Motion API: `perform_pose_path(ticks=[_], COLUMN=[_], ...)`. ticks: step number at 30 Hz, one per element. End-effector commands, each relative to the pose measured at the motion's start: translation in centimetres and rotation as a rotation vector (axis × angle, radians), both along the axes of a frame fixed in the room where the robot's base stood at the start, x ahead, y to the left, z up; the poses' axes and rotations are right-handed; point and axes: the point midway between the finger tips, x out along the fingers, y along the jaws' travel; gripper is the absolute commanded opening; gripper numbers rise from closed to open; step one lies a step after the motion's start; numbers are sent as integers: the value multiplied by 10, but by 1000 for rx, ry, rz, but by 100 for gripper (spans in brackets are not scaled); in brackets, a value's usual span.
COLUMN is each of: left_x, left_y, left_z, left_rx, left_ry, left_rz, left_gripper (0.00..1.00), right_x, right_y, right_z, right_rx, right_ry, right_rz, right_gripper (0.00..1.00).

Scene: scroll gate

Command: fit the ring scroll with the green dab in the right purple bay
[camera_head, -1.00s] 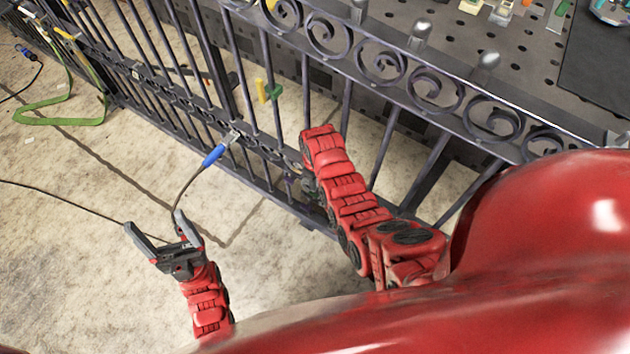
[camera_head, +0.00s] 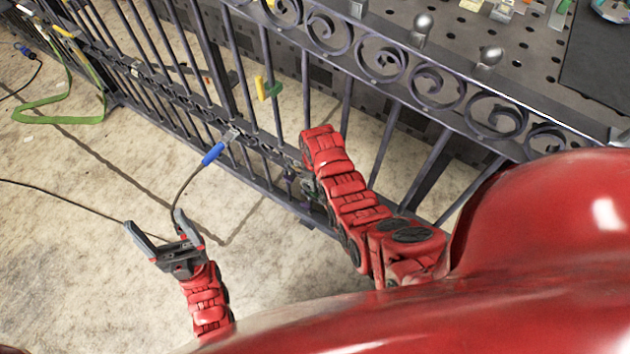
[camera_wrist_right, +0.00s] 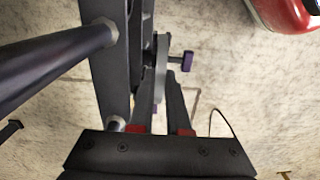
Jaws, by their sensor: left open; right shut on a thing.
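My right gripper (camera_wrist_right: 161,92) is shut on a grey, narrow piece (camera_wrist_right: 162,68) seen edge-on between its fingers, close against the gate bars. It looks like the ring scroll, but its round face and any green dab are hidden. A purple block (camera_wrist_right: 187,61) sticks out just right of the held piece. I cannot tell whether the piece is seated in a bay. In the head view my right arm hides most of this spot at the dark gate (camera_head: 345,95). My left gripper (camera_head: 153,219) is open and empty above the floor, away from the gate.
Several scrolls line the gate's upper band. A perforated table (camera_head: 470,50) stands behind. Green strap (camera_head: 60,105) lies at left.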

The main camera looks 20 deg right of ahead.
Motion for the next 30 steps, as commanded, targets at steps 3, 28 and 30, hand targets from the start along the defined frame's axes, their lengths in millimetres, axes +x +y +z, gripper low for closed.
perform_pose_path(ticks=[3, 28, 30], left_x=[0, 0, 0], left_y=[0, 0, 0], left_z=[-1, -5, -5], left_rx=[0, 0, 0], left_ry=[0, 0, 0], left_rz=[0, 0, 0], left_gripper=[80, 80, 80], right_x=[0, 0, 0], right_y=[0, 0, 0], right_z=[-2, -8, -8], right_rx=[1, 0, 0], right_ry=[-1, -1, -1], right_rz=[0, 0, 0], right_gripper=[0, 50, 50])
